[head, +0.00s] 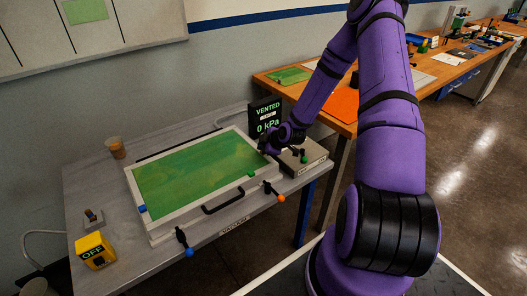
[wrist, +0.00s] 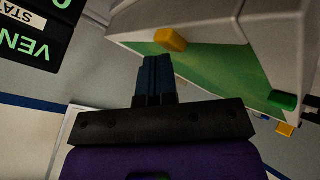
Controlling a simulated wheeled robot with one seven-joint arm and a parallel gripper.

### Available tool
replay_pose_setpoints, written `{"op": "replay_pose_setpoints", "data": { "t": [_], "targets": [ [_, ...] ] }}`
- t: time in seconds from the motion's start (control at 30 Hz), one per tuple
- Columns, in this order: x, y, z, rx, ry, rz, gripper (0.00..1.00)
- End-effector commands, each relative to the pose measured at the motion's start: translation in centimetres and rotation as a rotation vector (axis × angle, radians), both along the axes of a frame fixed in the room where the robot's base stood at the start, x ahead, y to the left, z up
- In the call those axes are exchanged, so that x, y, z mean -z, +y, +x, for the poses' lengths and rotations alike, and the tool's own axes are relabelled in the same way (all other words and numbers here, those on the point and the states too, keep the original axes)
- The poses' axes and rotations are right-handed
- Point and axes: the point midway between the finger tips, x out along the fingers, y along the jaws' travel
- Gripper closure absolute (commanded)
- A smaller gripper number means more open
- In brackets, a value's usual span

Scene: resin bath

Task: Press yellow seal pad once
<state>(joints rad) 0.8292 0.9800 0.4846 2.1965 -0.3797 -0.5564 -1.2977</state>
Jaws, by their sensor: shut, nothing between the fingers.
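The yellow seal pad (wrist: 170,39) sits on the pale frame of the bath in the wrist view. In the head view it does not show; my gripper and wrist cover that corner. My gripper (wrist: 157,60) is shut and empty, its dark fingertips just beside and below the pad in the wrist picture. I cannot tell whether they touch it. In the head view my gripper (head: 268,150) is at the right far corner of the bath lid (head: 190,170), which has a green panel.
A green pad (head: 251,173) and a blue pad (head: 142,209) sit on the lid frame. A black display (head: 266,117) reads VENTED, 0 kPa. A grey control box (head: 303,157) stands right of the lid. Front clamps have orange and blue ends. A yellow OFF box (head: 95,251) is front left.

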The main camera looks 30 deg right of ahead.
Motion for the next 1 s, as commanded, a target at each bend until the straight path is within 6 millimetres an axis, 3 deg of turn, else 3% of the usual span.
{"op": "replay_pose_setpoints", "data": {
  "t": [0.53,1.0],
  "targets": [
    [0.1,0.0,0.0,0.000,0.000,0.000,1.00],
    [-1.6,0.0,0.0,0.001,0.000,0.001,1.00]
  ]
}}
